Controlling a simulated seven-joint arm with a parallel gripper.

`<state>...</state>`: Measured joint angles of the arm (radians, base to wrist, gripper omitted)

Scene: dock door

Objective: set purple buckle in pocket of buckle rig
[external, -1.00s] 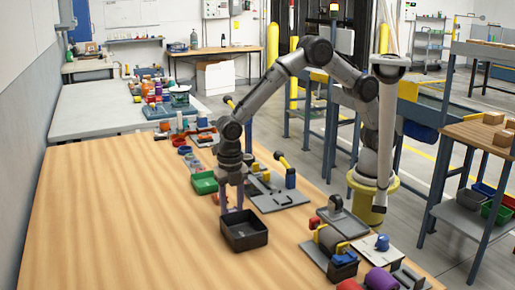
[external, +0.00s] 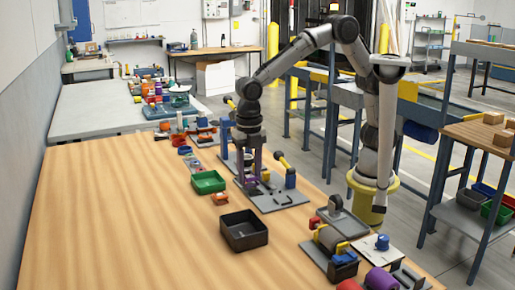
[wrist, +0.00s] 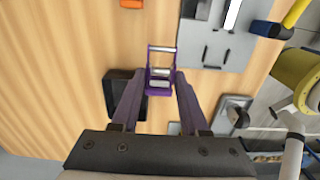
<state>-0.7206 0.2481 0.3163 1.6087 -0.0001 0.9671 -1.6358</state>
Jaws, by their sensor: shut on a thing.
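The purple buckle (wrist: 160,97), a purple frame with grey cross bars, is between my gripper's fingertips (wrist: 160,78) in the wrist view. My gripper is shut on it and holds it above the table. In the external view my gripper (external: 249,180) points down in front of the buckle rig, and the buckle there is small and hard to make out. The buckle rig is a grey base plate (external: 284,203) with a blue post (external: 290,178) and a yellow-and-black handle (external: 282,161). The wrist view shows its plate (wrist: 215,45) ahead and to the right.
A black bin (external: 244,231) stands nearer the camera, with a green tray (external: 208,182) and a small orange part (external: 220,199) beyond it. Other fixtures, one with a blue knob (external: 382,242), line the right edge. The table's left is clear.

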